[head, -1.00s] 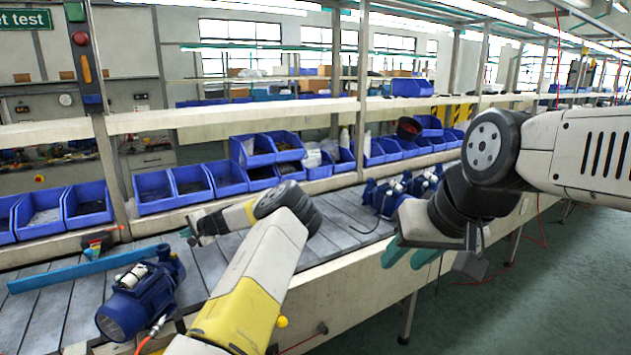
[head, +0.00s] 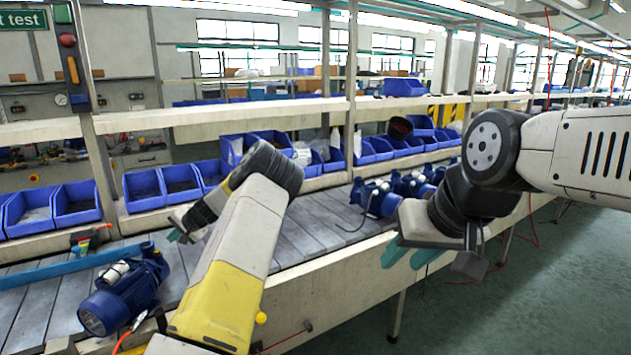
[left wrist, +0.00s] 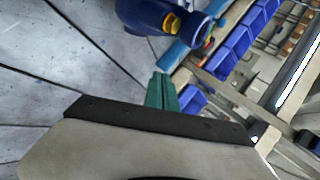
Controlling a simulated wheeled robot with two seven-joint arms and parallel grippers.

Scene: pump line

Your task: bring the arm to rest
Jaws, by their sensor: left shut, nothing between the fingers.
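My left gripper (head: 183,234) hangs over the slatted conveyor, to the right of a blue pump, with nothing held. In the left wrist view its green fingers (left wrist: 161,92) are together and empty. My left arm reaches in from the bottom and bends at a dark joint in front of the blue bins. My right gripper (head: 407,253), with green fingers, is at the right, in front of the conveyor's edge. I cannot tell how far apart its fingers are. The near blue pump (head: 124,291) lies at the left and also shows in the left wrist view (left wrist: 165,18).
The conveyor (head: 300,233) runs from front left to back right. A blue bar (head: 72,268) lies behind the near pump. More blue pumps (head: 378,198) stand farther along. Blue bins (head: 75,204) line the back. The floor at the right is clear.

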